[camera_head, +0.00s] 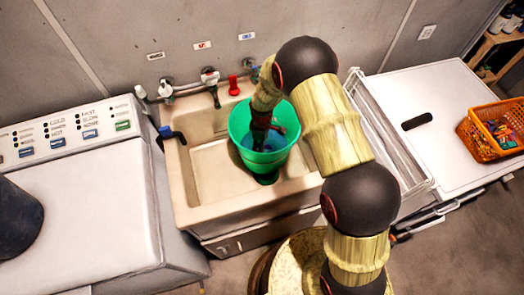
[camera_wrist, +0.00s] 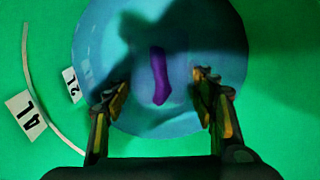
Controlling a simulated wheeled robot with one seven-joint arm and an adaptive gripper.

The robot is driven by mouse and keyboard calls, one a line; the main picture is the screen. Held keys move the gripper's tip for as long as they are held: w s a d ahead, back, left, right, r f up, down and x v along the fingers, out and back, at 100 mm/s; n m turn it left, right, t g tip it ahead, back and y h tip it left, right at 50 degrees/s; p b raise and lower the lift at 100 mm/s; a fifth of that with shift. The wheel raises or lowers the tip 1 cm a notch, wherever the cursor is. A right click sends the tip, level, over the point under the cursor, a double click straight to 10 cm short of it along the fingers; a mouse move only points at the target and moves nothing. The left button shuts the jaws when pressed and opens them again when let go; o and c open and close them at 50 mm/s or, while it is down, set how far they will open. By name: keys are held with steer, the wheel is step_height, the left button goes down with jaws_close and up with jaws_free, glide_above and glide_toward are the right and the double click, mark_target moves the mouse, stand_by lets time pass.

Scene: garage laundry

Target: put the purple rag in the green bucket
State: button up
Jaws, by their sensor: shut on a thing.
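The green bucket (camera_head: 239,127) stands upright in the sink, with a blue surface inside it. My gripper (camera_head: 262,140) reaches down into the bucket, and its fingers are partly hidden by the wrist and rim. In the wrist view my gripper (camera_wrist: 163,88) is over the round blue bottom area, inside the green walls (camera_wrist: 275,60). The purple rag (camera_wrist: 160,78) shows as a narrow dark purple strip between the two fingers. My gripper is shut on it, with the fingers some way apart; the contact itself is hard to see. The rag cannot be made out in the head view.
The sink (camera_head: 202,180) has taps (camera_head: 209,76) behind the bucket and a red object (camera_head: 234,86) on its back ledge. A white washer (camera_head: 80,215) stands left. A white machine top (camera_head: 400,115) with an orange basket (camera_head: 492,130) stands right.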

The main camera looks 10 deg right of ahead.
steer(key=shift+f+b, duration=0.35)
steer(key=shift+f, duration=1.25)
steer(key=shift+f, duration=0.15)
steer(key=o, duration=1.2)
steer(key=shift+o, duration=0.2)
step_height(320, 180, up, 12)
steer(key=p, duration=0.3)
